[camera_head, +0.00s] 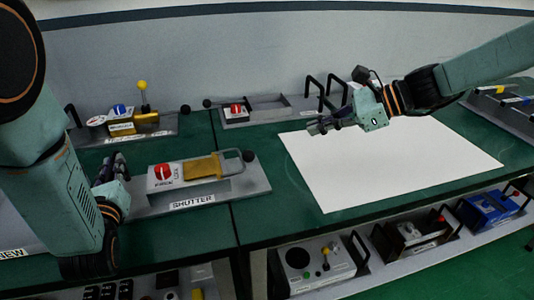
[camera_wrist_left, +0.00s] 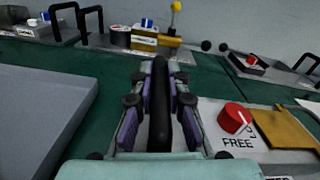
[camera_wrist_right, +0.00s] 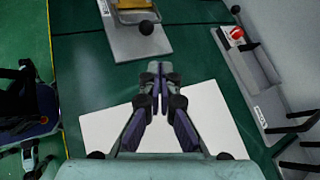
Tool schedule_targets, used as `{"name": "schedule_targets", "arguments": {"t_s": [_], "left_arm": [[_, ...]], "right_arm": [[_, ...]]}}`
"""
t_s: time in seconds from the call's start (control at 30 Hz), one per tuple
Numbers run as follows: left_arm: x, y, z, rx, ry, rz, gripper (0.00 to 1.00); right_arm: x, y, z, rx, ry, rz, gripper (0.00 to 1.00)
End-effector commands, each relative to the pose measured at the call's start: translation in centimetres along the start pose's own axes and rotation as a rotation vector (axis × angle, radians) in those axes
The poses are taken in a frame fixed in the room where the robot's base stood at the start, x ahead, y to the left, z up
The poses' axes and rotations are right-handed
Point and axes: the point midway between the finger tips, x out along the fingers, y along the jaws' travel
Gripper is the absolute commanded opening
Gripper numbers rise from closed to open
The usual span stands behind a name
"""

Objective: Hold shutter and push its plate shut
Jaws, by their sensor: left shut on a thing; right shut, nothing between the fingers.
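The shutter is a grey unit (camera_head: 245,187) on the green bench, labelled SHUTTER, with a red knob (camera_head: 163,172) and a brass-coloured plate (camera_head: 203,167). A rod with a black ball (camera_head: 248,156) is at its right end. In the left wrist view the knob (camera_wrist_left: 234,118) stands by the word FREE, and the plate (camera_wrist_left: 285,128) is partly cut off. My left gripper (camera_head: 117,164) is shut on the shutter's black handle (camera_wrist_left: 159,100), at the unit's left end. My right gripper (camera_head: 315,128) is shut and empty above the white sheet, right of the shutter and apart from it.
The white sheet (camera_head: 390,165) lies flat on the right of the bench. Behind are a unit with a yellow ball lever (camera_head: 142,86) and another with a red knob (camera_head: 236,110). Black upright handles (camera_head: 314,90) stand at the back. More units sit on a lower shelf (camera_head: 345,285).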

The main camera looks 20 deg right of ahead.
Motion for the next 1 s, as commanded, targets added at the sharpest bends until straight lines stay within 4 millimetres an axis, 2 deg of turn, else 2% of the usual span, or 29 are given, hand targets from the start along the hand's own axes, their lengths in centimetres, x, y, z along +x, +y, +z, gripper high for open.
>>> {"name": "schedule_targets", "arguments": {"t_s": [0.03,0.2,0.5,0.53,0.8,0.83,1.0], "left_arm": [[-0.19,0.10,-0.51,0.001,0.015,0.002,0.00],[-0.19,0.10,-0.51,0.001,0.015,0.002,0.00],[-0.18,0.11,-0.50,0.001,0.015,0.002,0.00],[-0.18,0.11,-0.50,0.001,0.015,0.002,0.15],[-0.08,0.06,-0.23,0.001,0.007,0.001,0.38],[-0.07,0.05,-0.21,0.000,0.006,0.001,0.41],[-0.04,0.04,-0.12,0.000,0.004,0.001,0.41]], "right_arm": [[-0.50,-0.05,0.05,-0.001,-0.003,-0.003,0.00],[-1.32,0.01,-0.01,0.000,-0.001,-0.001,0.00],[-1.47,0.03,-0.03,0.000,0.001,0.000,0.00],[-1.47,0.03,-0.03,0.000,0.001,0.000,0.00],[-1.46,0.03,-0.03,0.000,0.001,0.000,0.00],[-1.46,0.02,-0.03,0.000,0.001,0.000,0.00],[-1.46,0.02,-0.02,0.000,0.001,0.000,0.00]]}}
